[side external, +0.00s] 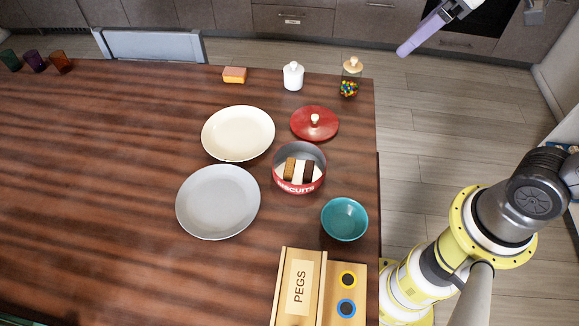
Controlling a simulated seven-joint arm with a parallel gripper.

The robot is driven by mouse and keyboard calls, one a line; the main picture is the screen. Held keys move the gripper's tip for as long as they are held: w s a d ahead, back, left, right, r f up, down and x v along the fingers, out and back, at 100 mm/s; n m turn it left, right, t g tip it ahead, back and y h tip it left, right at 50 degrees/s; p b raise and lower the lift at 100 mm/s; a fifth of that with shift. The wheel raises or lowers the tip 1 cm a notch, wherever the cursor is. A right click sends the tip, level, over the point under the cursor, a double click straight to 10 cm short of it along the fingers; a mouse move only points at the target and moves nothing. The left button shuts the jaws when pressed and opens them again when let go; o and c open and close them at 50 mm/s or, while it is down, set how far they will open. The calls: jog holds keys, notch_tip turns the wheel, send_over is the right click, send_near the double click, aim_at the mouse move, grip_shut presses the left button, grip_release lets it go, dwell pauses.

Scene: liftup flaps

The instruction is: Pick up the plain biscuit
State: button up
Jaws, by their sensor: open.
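The biscuit tin (298,189) is round and red, marked BISCUITS, with a grey inside and no lid on. It stands in the right half of the table. In it a tan, plain-looking biscuit (290,168) is on the left and a dark brown biscuit (308,171) on the right, with a pale strip between them. The red lid (315,123) with a pale knob lies apart, behind the tin. A lavender finger-like part, which seems to be my gripper (427,31), is cut by the top edge, far from the tin, with nothing seen in it.
A cream plate (238,133) and grey plate (218,202) lie left of the tin. A teal bowl (344,219) and a PEGS box (299,285) are in front. A sponge (234,75), white jar (293,76) and candy jar (349,88) stand behind. The table's left is mostly clear.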

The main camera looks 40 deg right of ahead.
jog(key=w+a+f+n+g, duration=0.25)
jog(key=w+a+f, duration=0.3)
jog(key=w, duration=0.45)
jog(key=n+g, duration=0.3)
send_over(291, 166)
notch_tip(291, 166, down, 17)
jog(key=f, duration=0.6)
jog(key=shift+a+f, duration=0.2)
jog(key=shift+f, duration=0.05)
jog(key=shift+s+d+f, duration=0.1)
jog(key=shift+d+f, duration=0.05)
jog(key=shift+f, duration=3.1)
jog(key=shift+c, duration=0.2)
jog(key=c, duration=0.9)
jog(key=shift+c, duration=0.2)
